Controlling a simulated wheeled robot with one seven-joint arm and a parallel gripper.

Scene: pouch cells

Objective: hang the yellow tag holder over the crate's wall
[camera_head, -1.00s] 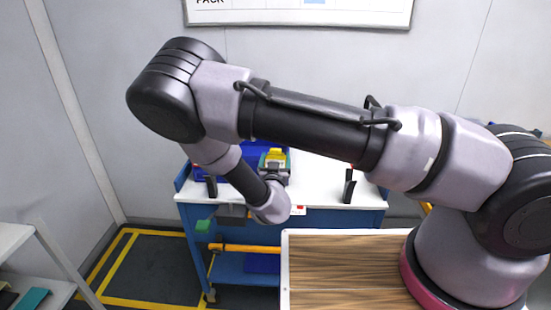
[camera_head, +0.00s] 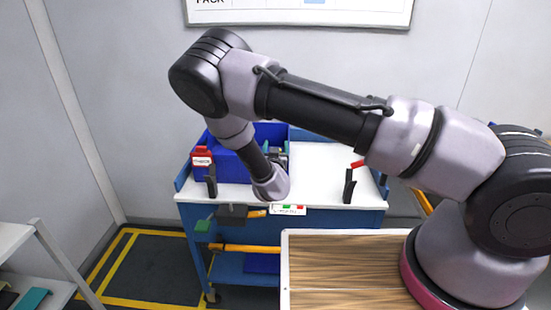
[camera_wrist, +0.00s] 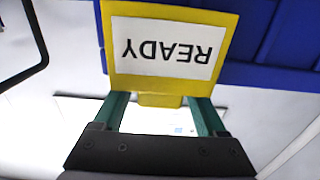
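The yellow tag holder (camera_wrist: 105,45), with a white card reading READY upside down, fills the upper middle of the wrist view. In the head view my gripper (camera_head: 279,153) is at the right end of the blue crate (camera_head: 237,167), mostly behind my wrist, and the holder is hidden there. The crate's blue wall also shows behind the holder in the wrist view (camera_wrist: 285,45). I cannot tell whether the holder touches the wall.
A red tag (camera_head: 202,158) hangs on the crate's front left. The crate stands on a white-topped blue cart (camera_head: 320,185) with black uprights (camera_head: 348,187) near its front edge. The white top right of the crate is mostly clear. A wood-topped surface (camera_head: 345,265) is nearer.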

